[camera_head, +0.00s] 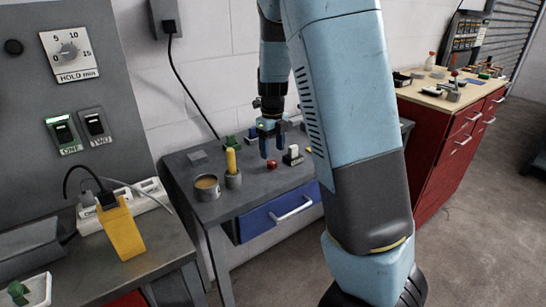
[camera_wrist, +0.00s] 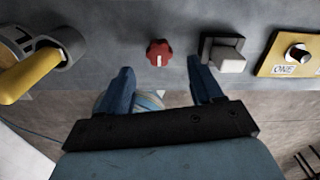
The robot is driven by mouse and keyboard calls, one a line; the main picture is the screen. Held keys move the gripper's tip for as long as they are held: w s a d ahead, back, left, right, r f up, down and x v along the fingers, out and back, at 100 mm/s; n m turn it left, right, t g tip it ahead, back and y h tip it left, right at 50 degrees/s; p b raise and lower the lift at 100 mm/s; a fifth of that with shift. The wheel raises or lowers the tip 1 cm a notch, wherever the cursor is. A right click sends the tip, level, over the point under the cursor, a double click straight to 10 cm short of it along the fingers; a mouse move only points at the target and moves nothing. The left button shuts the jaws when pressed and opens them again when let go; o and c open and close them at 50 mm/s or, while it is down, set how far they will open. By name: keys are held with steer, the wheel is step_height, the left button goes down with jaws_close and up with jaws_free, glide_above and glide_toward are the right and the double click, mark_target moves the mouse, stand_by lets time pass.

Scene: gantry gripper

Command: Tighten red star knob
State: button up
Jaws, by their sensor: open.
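The red star knob (camera_wrist: 159,53) shows in the wrist view near the front edge of the grey bench top, with a pale mark on its face. In the head view my gripper (camera_head: 271,156) points down over the bench near the knob. No contact with the knob shows.
A grey block with a white top (camera_wrist: 226,54) stands right of the knob. A yellow handle (camera_wrist: 30,76) in a grey holder is at left. A yellow plate (camera_wrist: 290,55) marked ONE is at far right. The bench (camera_head: 200,160) also bears a tan-filled cup (camera_head: 207,187).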

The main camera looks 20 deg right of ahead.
mark_target(273, 162)
step_height(273, 162, up, 9)
stand_by(0.3)
stand_by(0.4)
steer(key=s+r+n+t, duration=0.2)
steer(key=s+r+n, duration=0.2)
steer(key=s+n, duration=1)
steer(key=s+r+n+t, duration=0.3)
steer(key=s+r+n, duration=0.2)
steer(key=s+n, duration=0.9)
steer(key=shift+s+n+t, duration=0.3)
steer(key=shift+n, duration=0.8)
steer(key=shift+d, duration=0.1)
